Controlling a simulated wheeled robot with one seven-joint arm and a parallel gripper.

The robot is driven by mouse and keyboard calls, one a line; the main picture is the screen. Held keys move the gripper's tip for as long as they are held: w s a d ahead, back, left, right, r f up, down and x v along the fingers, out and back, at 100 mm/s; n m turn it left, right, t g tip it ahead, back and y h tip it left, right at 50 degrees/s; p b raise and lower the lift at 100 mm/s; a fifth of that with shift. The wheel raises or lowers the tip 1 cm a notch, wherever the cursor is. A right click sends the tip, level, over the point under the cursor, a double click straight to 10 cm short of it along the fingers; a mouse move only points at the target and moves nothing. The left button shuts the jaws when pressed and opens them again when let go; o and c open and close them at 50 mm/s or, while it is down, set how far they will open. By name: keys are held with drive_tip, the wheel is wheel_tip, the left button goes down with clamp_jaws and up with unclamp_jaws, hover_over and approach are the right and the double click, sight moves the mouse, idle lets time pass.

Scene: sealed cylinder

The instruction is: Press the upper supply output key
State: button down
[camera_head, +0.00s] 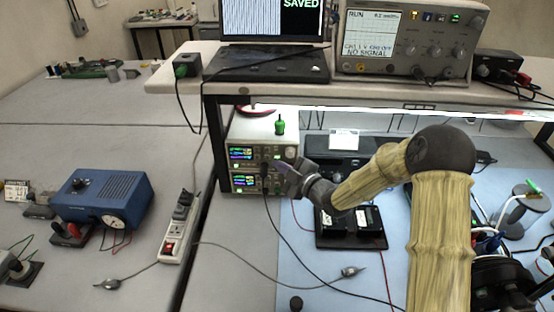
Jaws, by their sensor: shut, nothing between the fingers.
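Two power supplies are stacked under the shelf at the middle left of the bench. The upper supply (241,153) has a lit coloured display and small keys on its front panel. The lower supply (243,182) also has a lit display. My gripper (280,166) is shut and empty. Its tip is at the right part of the upper supply's front and hides some of the panel there. I cannot tell whether it touches the panel. The output key is too small to make out.
A green object (280,125) stands on the upper supply. A laptop (270,62) and an oscilloscope (407,42) stand on the shelf above. A black device (350,226) lies on the blue mat to the right. A power strip (178,232) and blue box (103,196) are at left. A dark cable hangs before the supplies.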

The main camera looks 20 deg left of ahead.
drive_tip(key=shift+s+d, duration=0.15)
drive_tip(key=shift+s, duration=0.25)
drive_tip(key=s+b, duration=0.1)
drive_tip(key=s, duration=0.1)
drive_tip(key=s+d+b, duration=0.1)
drive_tip(key=s, duration=0.2)
drive_tip(key=shift+d+b, duration=0.1)
drive_tip(key=shift+b, duration=0.25)
idle(0.7)
